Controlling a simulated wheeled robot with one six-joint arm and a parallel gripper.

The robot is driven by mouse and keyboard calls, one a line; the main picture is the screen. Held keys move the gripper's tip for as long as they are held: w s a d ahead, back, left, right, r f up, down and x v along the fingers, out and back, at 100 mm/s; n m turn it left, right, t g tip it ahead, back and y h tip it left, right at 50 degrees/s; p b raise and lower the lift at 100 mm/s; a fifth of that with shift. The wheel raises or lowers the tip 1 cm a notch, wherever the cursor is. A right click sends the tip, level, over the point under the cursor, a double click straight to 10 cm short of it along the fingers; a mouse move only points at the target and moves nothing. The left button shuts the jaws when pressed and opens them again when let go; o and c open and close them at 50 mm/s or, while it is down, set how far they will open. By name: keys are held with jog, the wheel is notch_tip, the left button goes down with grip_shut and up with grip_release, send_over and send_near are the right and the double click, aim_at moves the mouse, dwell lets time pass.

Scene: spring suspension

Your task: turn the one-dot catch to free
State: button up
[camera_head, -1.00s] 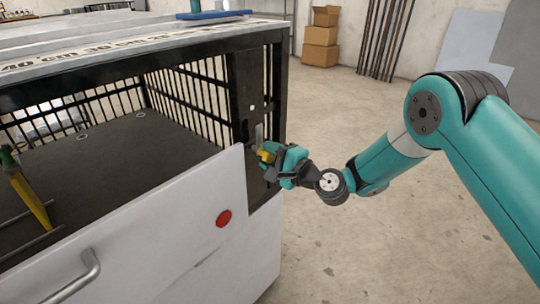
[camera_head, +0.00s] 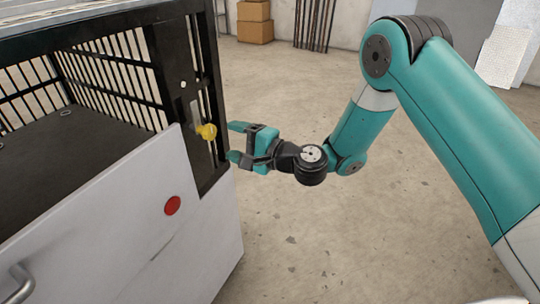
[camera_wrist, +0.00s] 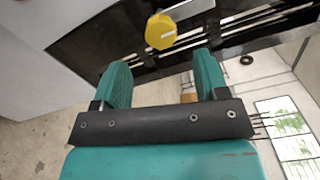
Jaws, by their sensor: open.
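The catch has a yellow knob (camera_head: 206,131) on a grey plate on the dark post of the cage-like cabinet, with one white dot (camera_head: 183,85) above it. The yellow knob also shows in the wrist view (camera_wrist: 160,31), beyond my fingertips. My gripper (camera_head: 236,142) is to the right of the knob, apart from it, with its fingers spread and nothing between them. In the wrist view my gripper (camera_wrist: 162,75) has its two teal fingers wide apart.
The white front panel (camera_head: 95,225) of the cabinet carries a red round button (camera_head: 172,206) and a handle (camera_head: 22,284). Cardboard boxes (camera_head: 254,22) stand far back. The floor to the right of the cabinet is clear.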

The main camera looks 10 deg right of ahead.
jog(key=b+v, duration=0.9)
jog(key=b, duration=0.2)
jog(key=shift+s+d, duration=0.25)
jog(key=shift+d, duration=0.1)
